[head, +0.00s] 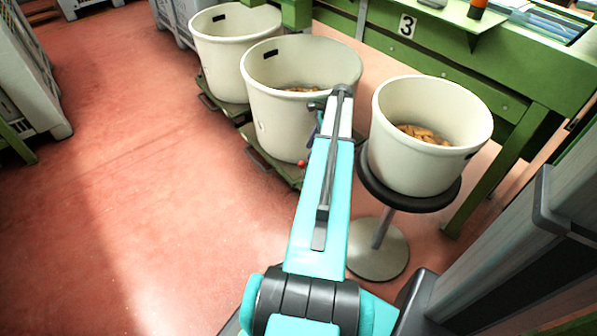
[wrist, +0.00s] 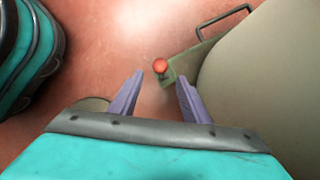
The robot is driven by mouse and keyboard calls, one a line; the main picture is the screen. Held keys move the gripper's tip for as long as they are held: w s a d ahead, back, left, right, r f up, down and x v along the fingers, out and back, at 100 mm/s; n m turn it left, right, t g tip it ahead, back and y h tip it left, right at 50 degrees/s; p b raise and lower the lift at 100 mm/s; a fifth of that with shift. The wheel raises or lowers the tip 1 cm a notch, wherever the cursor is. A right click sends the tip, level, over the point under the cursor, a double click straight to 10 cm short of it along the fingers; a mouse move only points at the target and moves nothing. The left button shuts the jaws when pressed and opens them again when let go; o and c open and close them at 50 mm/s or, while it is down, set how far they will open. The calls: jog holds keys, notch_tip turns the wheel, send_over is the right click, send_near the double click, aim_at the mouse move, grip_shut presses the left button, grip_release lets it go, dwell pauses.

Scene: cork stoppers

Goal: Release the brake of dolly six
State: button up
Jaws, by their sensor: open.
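A red ball knob (wrist: 161,65) shows in the wrist view at the corner of a green dolly (wrist: 196,58). The same red knob (head: 301,163) shows in the head view at the front of the middle dolly (head: 257,158), which bears a cream tub (head: 272,115). My gripper (wrist: 161,82) is open and empty, its two purple fingers apart. The knob appears between and just past the fingertips, and no touch shows. In the head view my arm hides most of the gripper. No number is readable on the dolly.
Another cream tub (head: 218,60) on a dolly stands behind, to the left. A third tub (head: 418,165) of corks sits on a round stool (head: 378,245) right of my arm. A green bench (head: 450,65) marked 3 runs behind. The red floor (head: 130,180) at left is clear.

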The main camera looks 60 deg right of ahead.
jog(key=shift+f, duration=0.1)
dwell(0.3)
jog(key=b+x, duration=0.4)
jog(key=x, duration=0.9)
jog(key=shift+f+b, duration=0.3)
jog(key=shift+b, duration=0.1)
jog(key=shift+w, duration=0.1)
jog(key=shift+c, duration=0.3)
grip_shut()
